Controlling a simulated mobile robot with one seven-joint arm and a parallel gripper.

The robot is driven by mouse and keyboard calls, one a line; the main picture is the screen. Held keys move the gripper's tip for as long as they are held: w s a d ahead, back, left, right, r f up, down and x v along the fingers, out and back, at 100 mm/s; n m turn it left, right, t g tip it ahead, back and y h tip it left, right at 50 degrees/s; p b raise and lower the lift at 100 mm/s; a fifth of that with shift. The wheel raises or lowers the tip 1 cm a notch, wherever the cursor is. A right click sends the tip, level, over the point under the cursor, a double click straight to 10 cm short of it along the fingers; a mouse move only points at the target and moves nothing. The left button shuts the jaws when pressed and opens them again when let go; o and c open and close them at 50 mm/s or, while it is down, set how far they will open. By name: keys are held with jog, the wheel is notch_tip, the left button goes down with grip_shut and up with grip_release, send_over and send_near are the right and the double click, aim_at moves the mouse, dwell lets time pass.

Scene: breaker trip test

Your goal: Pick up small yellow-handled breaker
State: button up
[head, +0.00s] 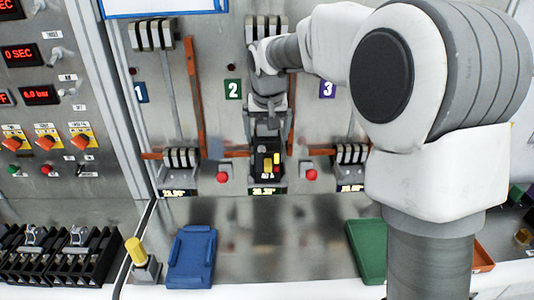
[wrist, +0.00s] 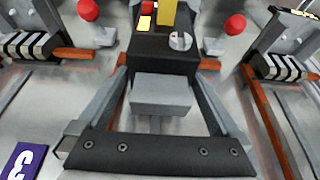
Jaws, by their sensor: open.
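A black breaker (head: 268,165) with a yellow handle sits at the middle station of the panel, below the number 2 sign. In the wrist view its black body (wrist: 160,52) and yellow handle (wrist: 168,12) show at the top centre. My gripper (head: 268,122) is at the panel just above this breaker. In the wrist view my gripper (wrist: 160,80) is open, its fingers either side of a grey block in front of the black body; I cannot tell whether they touch. Another small yellow-handled piece (head: 137,252) with a grey base stands on the bench at the left.
A blue tray (head: 191,258) and a green tray (head: 368,250) lie on the bench, with clear metal between them. A black rack (head: 60,256) is at the far left. Red buttons (head: 222,176) and copper-coloured bars (head: 196,90) flank the middle station.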

jog(key=shift+c, duration=0.3)
grip_shut()
jog(key=shift+r, duration=0.15)
